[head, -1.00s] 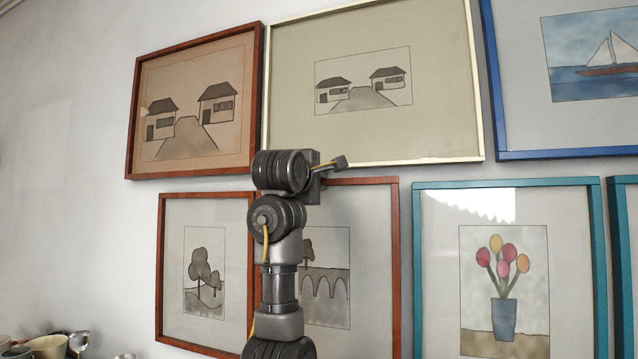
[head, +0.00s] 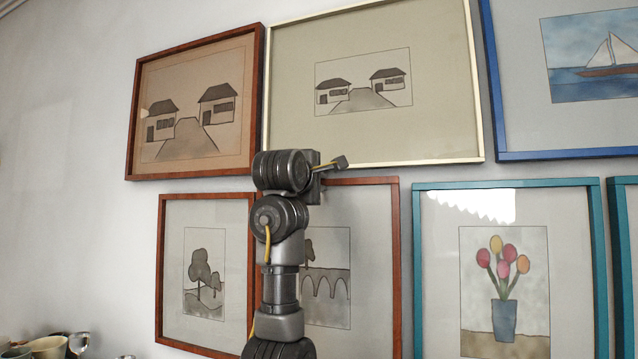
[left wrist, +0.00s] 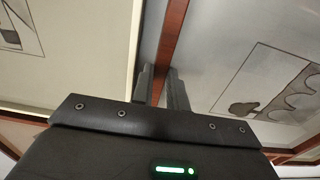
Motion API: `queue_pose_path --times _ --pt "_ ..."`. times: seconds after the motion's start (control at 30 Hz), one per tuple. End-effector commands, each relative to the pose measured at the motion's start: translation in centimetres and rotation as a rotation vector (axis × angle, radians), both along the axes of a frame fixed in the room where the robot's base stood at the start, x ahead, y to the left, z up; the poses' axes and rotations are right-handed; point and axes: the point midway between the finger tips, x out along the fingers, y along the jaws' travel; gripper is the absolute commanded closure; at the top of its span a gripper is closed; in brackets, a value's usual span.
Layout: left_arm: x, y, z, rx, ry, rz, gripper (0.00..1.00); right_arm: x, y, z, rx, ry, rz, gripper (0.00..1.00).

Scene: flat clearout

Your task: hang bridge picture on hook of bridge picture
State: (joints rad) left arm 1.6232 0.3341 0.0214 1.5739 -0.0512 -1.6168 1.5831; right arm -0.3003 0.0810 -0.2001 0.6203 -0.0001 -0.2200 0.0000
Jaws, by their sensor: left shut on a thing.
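The bridge picture (head: 345,235) has a red-brown frame and a grey drawing of arches and a tree. It is upright against the wall, in the lower row of the head view, with its left part hidden behind my left arm. In the left wrist view the bridge picture (left wrist: 270,75) is at the right. My left gripper (left wrist: 161,88) is shut on the red-brown frame edge, one finger on each side. Its fingertips are not clear in the head view. The hook is hidden, so I cannot tell whether the picture hangs on it. My right gripper is not in view.
A cream-framed house picture (head: 375,160) is close above, and a brown-framed one (head: 129,130) is at upper left. A tree picture (head: 160,260) is close on the left, a teal-framed tulip picture (head: 417,260) on the right. Cups (head: 48,346) stand at lower left.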

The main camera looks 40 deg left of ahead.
Motion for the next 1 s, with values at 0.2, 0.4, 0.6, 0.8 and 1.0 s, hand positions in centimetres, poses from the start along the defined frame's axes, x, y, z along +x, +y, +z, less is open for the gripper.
queue_pose_path --times 0.2,0.4,0.6,0.8,1.0 --pt "0.5 0.2 0.3 0.001 -0.006 0.0 1.0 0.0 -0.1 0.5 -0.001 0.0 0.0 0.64" --pt "1.1 0.4 0.3 0.002 -0.006 0.0 1.0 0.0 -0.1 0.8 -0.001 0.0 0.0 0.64" --pt "1.7 0.6 0.3 0.002 -0.007 0.0 1.0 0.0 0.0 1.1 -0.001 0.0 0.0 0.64" --pt "2.2 0.8 0.2 0.002 -0.006 0.001 1.0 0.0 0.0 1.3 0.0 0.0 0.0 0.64" --pt "2.2 0.8 0.2 0.001 -0.007 0.001 1.0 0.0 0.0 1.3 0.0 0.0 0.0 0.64"
